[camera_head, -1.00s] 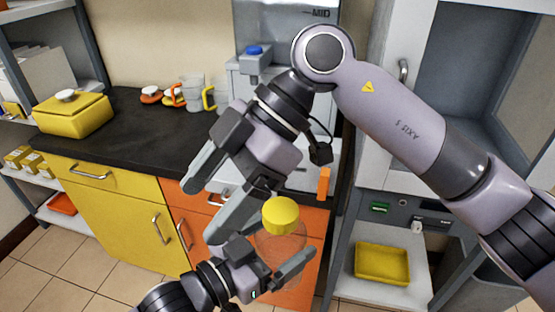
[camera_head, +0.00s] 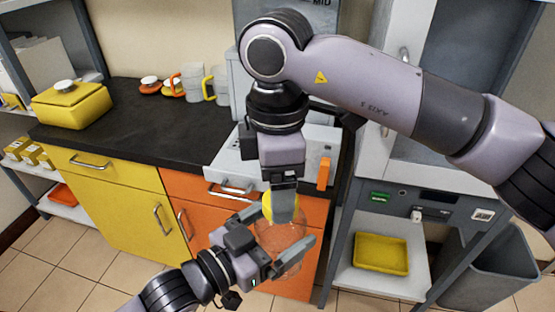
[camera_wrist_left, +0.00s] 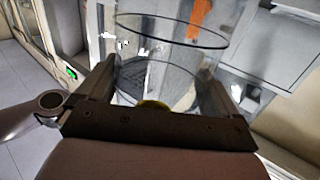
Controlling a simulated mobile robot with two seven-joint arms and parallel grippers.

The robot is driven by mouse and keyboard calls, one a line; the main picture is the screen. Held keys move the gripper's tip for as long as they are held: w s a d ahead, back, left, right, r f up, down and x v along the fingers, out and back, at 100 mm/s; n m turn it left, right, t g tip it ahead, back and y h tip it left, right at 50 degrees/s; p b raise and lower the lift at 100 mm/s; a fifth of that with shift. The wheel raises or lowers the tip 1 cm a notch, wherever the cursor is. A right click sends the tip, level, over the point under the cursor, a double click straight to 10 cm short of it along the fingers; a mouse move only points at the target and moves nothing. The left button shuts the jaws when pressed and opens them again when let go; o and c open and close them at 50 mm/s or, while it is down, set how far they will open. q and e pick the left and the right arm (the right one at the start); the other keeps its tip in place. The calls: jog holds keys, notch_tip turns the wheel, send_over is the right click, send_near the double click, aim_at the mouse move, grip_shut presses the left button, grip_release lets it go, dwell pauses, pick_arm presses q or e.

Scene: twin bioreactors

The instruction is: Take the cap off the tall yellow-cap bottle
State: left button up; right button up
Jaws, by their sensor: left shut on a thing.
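The tall clear bottle (camera_head: 283,238) is upright between the fingers of my left gripper (camera_head: 281,237), which is shut on its body. In the left wrist view the transparent bottle (camera_wrist_left: 168,62) fills the space between the two fingers (camera_wrist_left: 155,90). Its yellow cap (camera_head: 267,207) is on top, partly hidden by my right gripper (camera_head: 284,203). My right gripper points down at the cap, with one finger in front of it. The other finger is hidden, so I cannot tell whether it grips the cap.
The dark counter (camera_head: 130,125) is behind, with a yellow lidded box (camera_head: 72,105) and mugs (camera_head: 190,82). A white machine (camera_head: 318,155) stands behind my right gripper. A yellow tray (camera_head: 381,253) lies on a low shelf at the right, beside a grey bin (camera_head: 488,275).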

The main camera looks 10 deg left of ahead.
jog(key=shift+f, duration=1.1)
